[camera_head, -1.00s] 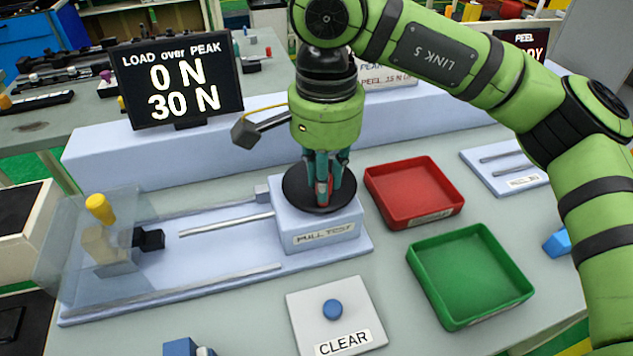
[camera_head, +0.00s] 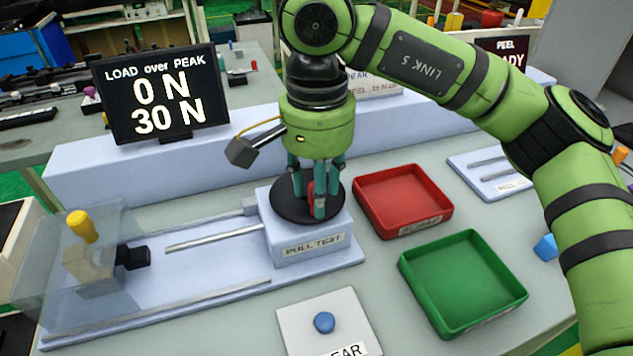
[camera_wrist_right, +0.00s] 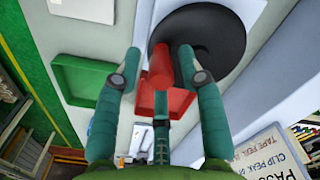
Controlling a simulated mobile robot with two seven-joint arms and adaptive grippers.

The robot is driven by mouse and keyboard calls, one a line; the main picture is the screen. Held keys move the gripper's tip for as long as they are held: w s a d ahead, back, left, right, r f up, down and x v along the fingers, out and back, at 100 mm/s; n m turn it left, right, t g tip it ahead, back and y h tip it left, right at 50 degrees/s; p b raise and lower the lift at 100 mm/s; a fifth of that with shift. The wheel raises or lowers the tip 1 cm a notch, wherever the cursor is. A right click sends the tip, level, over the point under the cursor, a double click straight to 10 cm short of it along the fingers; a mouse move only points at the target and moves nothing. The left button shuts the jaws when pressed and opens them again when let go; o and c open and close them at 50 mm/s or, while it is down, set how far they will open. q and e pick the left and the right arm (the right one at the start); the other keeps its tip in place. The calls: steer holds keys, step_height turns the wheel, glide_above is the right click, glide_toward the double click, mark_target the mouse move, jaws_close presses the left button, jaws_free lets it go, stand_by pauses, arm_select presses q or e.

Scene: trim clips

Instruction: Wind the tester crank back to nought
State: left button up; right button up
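The tester crank is a black disc (camera_head: 285,207) with a red knob (camera_head: 310,188) on top of the pull test block (camera_head: 308,245). My right gripper (camera_head: 317,196) points down over the disc with its fingers spread around the knob. In the right wrist view the red knob (camera_wrist_right: 159,66) stands between the fingers, with gaps showing on both sides. The black disc (camera_wrist_right: 205,45) lies beyond them. The display (camera_head: 161,92) reads load 0 N over peak 30 N. My left gripper is not in view.
A red tray (camera_head: 403,199) and a green tray (camera_head: 463,282) lie right of the tester. A CLEAR pad with a blue button (camera_head: 324,322) is in front. A clear guard (camera_head: 75,255) surrounds the yellow-topped clamp at left. A raised ledge runs behind.

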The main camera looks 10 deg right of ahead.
step_height(320, 180, up, 12)
stand_by(0.8)
